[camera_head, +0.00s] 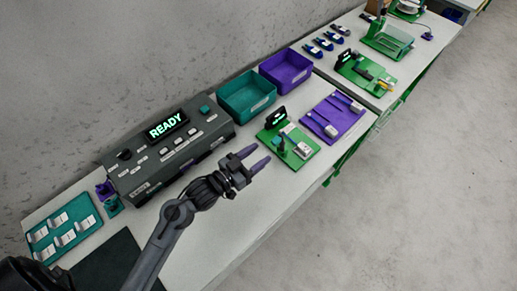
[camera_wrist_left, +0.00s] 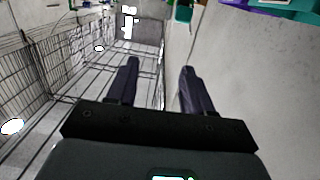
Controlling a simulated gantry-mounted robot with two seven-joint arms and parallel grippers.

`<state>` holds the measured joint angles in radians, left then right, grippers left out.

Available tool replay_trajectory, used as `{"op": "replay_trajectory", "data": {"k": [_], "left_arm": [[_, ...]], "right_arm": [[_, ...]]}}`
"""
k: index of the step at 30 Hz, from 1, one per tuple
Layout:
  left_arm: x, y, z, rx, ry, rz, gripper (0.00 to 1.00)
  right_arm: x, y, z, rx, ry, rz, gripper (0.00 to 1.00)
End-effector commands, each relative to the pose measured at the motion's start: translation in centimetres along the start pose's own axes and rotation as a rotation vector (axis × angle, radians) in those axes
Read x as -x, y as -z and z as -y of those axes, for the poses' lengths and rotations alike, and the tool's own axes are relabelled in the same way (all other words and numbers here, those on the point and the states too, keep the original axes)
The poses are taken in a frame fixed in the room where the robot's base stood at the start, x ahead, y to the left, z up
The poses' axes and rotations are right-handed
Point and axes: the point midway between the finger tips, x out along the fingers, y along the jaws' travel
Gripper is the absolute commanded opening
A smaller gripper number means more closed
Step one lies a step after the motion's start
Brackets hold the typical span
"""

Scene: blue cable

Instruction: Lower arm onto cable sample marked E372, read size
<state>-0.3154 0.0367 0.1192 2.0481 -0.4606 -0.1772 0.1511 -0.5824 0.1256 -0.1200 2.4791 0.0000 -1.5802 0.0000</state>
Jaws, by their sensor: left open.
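My left gripper (camera_head: 255,159) is open and empty, above the bench just left of a small green device. This green device (camera_head: 303,154) has a dark display (camera_head: 275,118) with tiny lit characters, a short dark post and a pale block. A second green device (camera_head: 384,92) with a dark display (camera_head: 347,56) stands farther along the bench. I cannot read E372 or a size anywhere, and cannot tell which piece is that cable sample. In the left wrist view, the open fingers (camera_wrist_left: 160,72) have nothing between them. My right gripper is not in view.
A grey console (camera_head: 170,155) reading READY stands left of the gripper. Teal (camera_head: 247,105) and purple (camera_head: 300,55) bins stand behind, a purple board (camera_head: 349,125) at right. A teal tray (camera_head: 97,215) holds several white-labelled pieces. The bench front (camera_head: 250,215) is clear.

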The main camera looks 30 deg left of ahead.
Motion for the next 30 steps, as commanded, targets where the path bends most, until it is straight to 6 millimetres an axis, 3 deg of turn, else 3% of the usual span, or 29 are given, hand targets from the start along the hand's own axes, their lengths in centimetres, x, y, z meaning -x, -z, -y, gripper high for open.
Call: {"op": "replay_trajectory", "data": {"k": [1, 9, 17, 30], "left_arm": [[-0.6, -2.7, 0.5, -0.001, 0.006, -0.009, 0.51], [-1.9, -5.0, 1.5, -0.008, 0.022, -0.049, 0.51], [-3.3, -5.1, 1.7, -0.01, 0.023, -0.06, 0.51], [-9.9, -4.7, 1.8, -0.011, 0.023, -0.06, 0.51]], "right_arm": [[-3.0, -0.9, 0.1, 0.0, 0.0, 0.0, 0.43], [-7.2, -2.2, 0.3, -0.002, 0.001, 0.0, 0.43], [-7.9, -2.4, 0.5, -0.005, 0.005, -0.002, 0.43], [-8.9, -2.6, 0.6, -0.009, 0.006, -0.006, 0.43]]}}
